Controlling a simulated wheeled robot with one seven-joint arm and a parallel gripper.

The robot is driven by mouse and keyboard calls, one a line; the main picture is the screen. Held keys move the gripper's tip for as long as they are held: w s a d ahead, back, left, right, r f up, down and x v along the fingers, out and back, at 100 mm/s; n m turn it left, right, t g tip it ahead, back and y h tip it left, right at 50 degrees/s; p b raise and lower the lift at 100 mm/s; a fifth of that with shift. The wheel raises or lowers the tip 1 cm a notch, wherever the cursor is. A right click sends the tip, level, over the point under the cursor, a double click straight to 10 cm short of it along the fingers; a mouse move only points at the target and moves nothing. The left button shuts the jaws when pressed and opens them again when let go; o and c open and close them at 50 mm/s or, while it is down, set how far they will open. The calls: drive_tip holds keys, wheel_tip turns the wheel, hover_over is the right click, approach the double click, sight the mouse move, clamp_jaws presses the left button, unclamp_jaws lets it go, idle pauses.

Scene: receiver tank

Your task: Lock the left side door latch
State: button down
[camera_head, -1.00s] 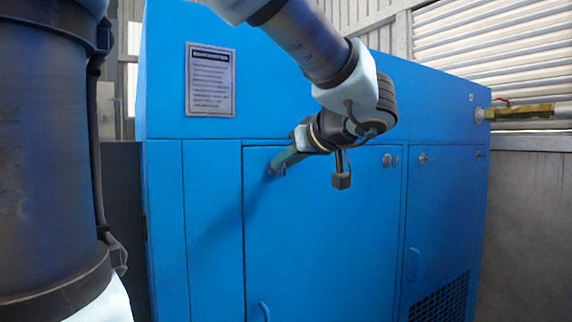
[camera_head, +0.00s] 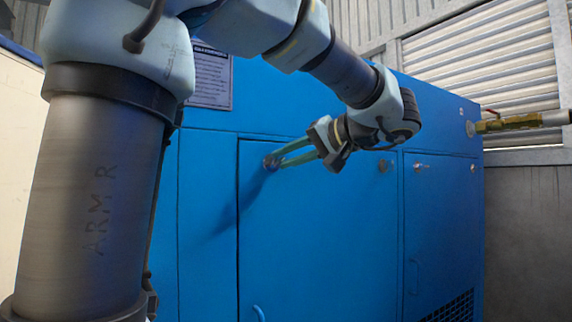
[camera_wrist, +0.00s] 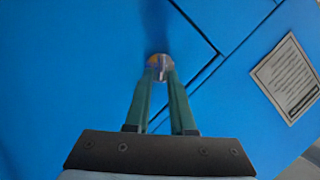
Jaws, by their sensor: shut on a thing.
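The left side door (camera_head: 315,235) is a flat blue panel of the cabinet and is closed, flush with its frame. Its left latch (camera_head: 271,162) is a small round metal piece near the door's upper left corner. My gripper (camera_head: 277,163) reaches it from the right, its green fingers shut on the latch. In the wrist view the latch (camera_wrist: 160,66) sits at the tips of my gripper's fingers (camera_wrist: 160,78). The fingertips partly hide the latch, and I cannot tell which way it is turned.
Another latch (camera_head: 384,166) is at the door's upper right, and one more (camera_head: 420,167) is on the neighbouring door. A brass valve and pipe (camera_head: 515,121) stick out at right. A label plate (camera_wrist: 287,78) is above the door.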

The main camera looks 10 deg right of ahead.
drive_tip(key=shift+w+d+f+m+t+y+b, duration=0.1)
drive_tip(key=shift+f+m+t+y+b, duration=0.15)
drive_tip(key=shift+m+y, duration=0.9)
drive_tip(key=shift+d+f+m+t+y+b, duration=0.15)
drive_tip(key=shift+f+m+y+b, duration=0.15)
drive_tip(key=shift+m, duration=1.65)
drive_tip(key=c, duration=0.9)
unclamp_jaws()
drive_tip(key=shift+c, duration=0.2)
drive_tip(key=shift+f, duration=0.1)
drive_tip(key=b+v, duration=0.1)
drive_tip(key=v, duration=0.9)
drive_tip(key=shift+s+d, duration=0.2)
drive_tip(key=shift+d, duration=0.05)
